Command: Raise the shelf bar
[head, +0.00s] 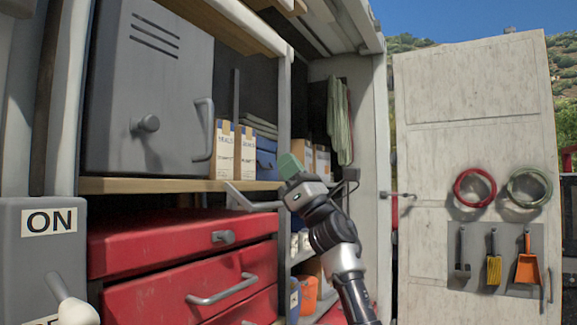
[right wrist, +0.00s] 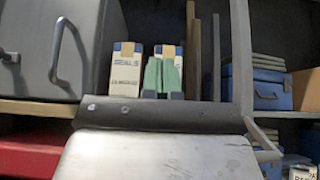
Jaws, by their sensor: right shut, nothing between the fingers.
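The gripper has green fingertips, shut and empty, pointing up at the shelf front beside the bar. I cannot tell whether it touches the bar. My left gripper is not in view.
A grey metal cabinet (head: 150,90) and cartons (head: 223,150) stand on the wooden shelf (head: 150,186). Red drawers (head: 185,275) are below. A post (head: 284,100) rises behind my gripper. An open door (head: 475,110) with hanging tools is at right. An ON switch box (head: 45,245) is at left.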

